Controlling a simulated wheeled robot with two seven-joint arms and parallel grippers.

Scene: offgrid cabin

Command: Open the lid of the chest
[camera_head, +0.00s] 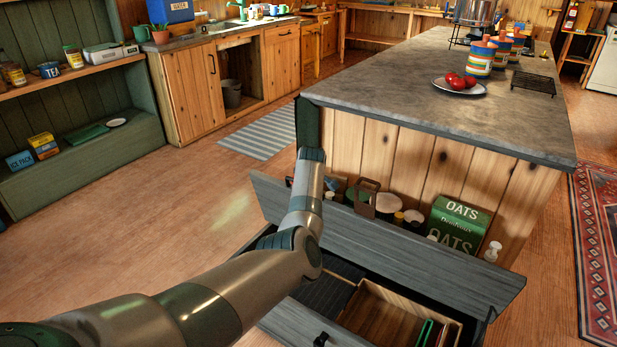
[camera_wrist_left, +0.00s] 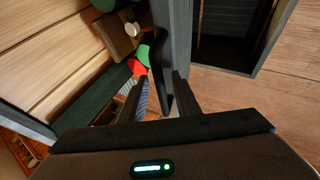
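The chest stands open in the head view; its blue-grey lid (camera_head: 400,246) is raised and tilted up along the back. The front wall (camera_head: 300,322) carries a black latch (camera_head: 321,339). Inside are a wooden tray (camera_head: 375,314) and a dark compartment. My left arm reaches over the chest's left end; its gripper is not clearly seen there. In the wrist view my left gripper (camera_wrist_left: 162,97) has its fingers apart near the lid's edge (camera_wrist_left: 177,35), with a dark curved piece (camera_wrist_left: 161,60) between them. Contact cannot be told. My right gripper is out of view.
Behind the lid, a green oats box (camera_head: 457,225) and several cans stand against the wooden island (camera_head: 375,150). The island's top holds a plate of tomatoes (camera_head: 458,84) and striped canisters (camera_head: 480,57). The floor on the left is clear; a rug (camera_head: 598,250) lies right.

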